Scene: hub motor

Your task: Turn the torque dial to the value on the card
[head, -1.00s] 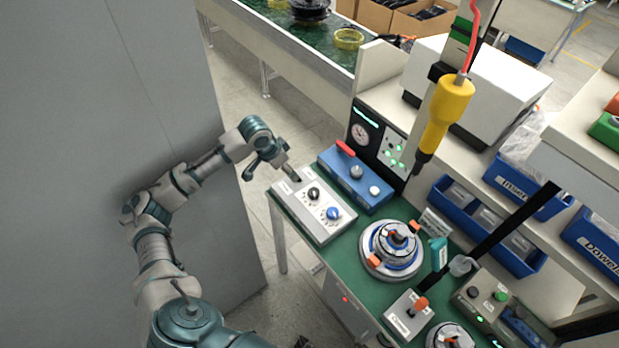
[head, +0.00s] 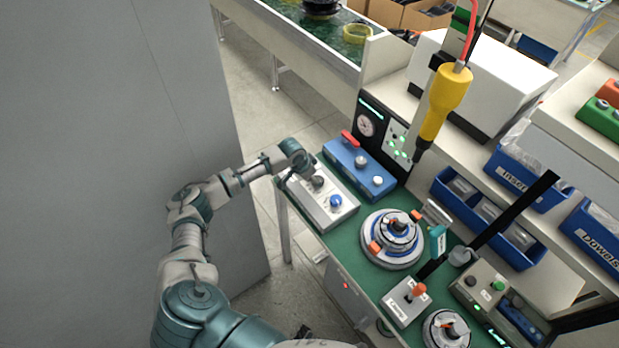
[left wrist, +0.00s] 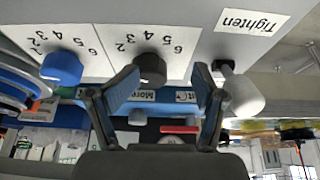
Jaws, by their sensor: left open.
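The pale grey control box (head: 313,203) carries a black dial (head: 317,181) and a blue dial (head: 336,201). My left gripper (head: 305,171) is over its far left end, by the black dial. In the left wrist view the box is upside down. The open left gripper (left wrist: 164,76) has its fingertips on either side of the black dial (left wrist: 150,68); contact cannot be told. The blue dial (left wrist: 61,68) is to the left. Both dials have number scales. A white-tipped lever (left wrist: 240,95) is beside a "Tighten" label (left wrist: 253,20).
A blue box (head: 362,172) with a red lever stands just behind the control box. A round motor fixture (head: 393,238) is to the right. A yellow screwdriver (head: 444,100) hangs above the bench. A grey wall panel (head: 90,180) is left of my arm.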

